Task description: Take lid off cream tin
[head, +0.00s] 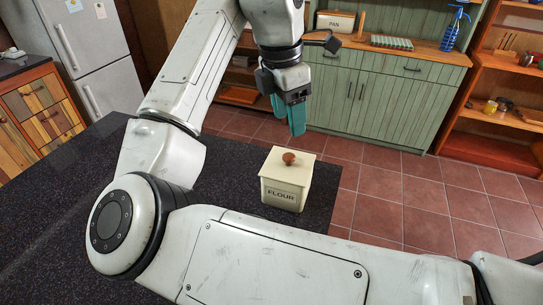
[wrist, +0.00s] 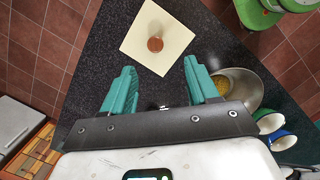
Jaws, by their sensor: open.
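The cream tin (head: 285,192), marked FLOUR, stands upright on the dark speckled table. Its square cream lid (head: 289,167) is on it, with a round brown knob (head: 289,158) in the middle. In the wrist view the lid (wrist: 172,33) shows from above near the top, with the knob (wrist: 155,44) at its centre. My gripper (head: 293,118) hangs above the tin in the head view, apart from it. In the wrist view my gripper (wrist: 160,78) has its two teal fingers spread wide, with nothing between them; the knob lies beyond the fingertips.
In the wrist view a metal bowl (wrist: 254,88) with yellowish contents and cups (wrist: 270,123) stand to the right on the table (wrist: 75,115). A green chair (wrist: 258,12) is at the upper right. My arm crosses the head view's foreground.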

